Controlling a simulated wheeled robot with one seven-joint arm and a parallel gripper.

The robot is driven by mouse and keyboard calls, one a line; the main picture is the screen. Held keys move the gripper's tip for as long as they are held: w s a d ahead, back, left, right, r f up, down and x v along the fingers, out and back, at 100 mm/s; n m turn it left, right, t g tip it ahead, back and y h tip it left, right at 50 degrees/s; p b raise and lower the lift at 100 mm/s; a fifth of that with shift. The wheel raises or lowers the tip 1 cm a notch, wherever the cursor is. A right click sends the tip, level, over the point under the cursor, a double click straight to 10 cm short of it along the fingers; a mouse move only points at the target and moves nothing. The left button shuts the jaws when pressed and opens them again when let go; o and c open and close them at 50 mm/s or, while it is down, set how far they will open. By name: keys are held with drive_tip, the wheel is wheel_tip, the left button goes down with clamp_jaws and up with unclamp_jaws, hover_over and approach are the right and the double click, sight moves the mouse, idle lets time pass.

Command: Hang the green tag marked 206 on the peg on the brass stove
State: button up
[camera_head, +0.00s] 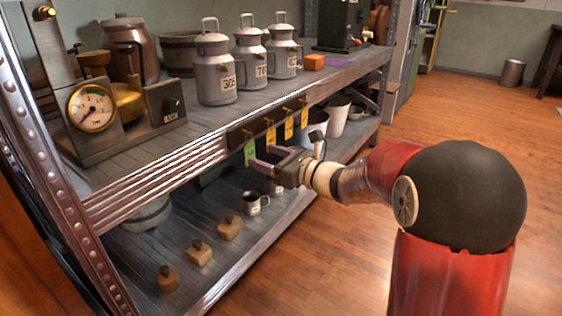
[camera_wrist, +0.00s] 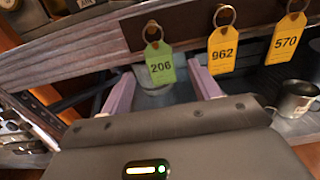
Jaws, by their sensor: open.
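The green tag marked 206 (camera_wrist: 160,66) hangs by a ring from a dark rail on the shelf front. It also shows in the head view (camera_head: 249,152), at the rail's left end. My gripper (camera_head: 262,157) is open at the rail. In the wrist view my gripper (camera_wrist: 162,78) has its pale purple fingers on either side of the tag's lower part, with nothing clamped. A device with a round gauge (camera_head: 92,108) and a brass-coloured body (camera_head: 126,100) stands on the upper shelf.
Yellow tags 962 (camera_wrist: 222,49) and 570 (camera_wrist: 286,38) hang close to the right. Several grey milk cans (camera_head: 214,75) stand on the upper shelf. The lower shelf holds a mug (camera_head: 251,204) and wooden blocks (camera_head: 198,252). The floor at right is clear.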

sight(250, 150)
drive_tip(key=shift+x, duration=1.75)
drive_tip(key=c, duration=1.1)
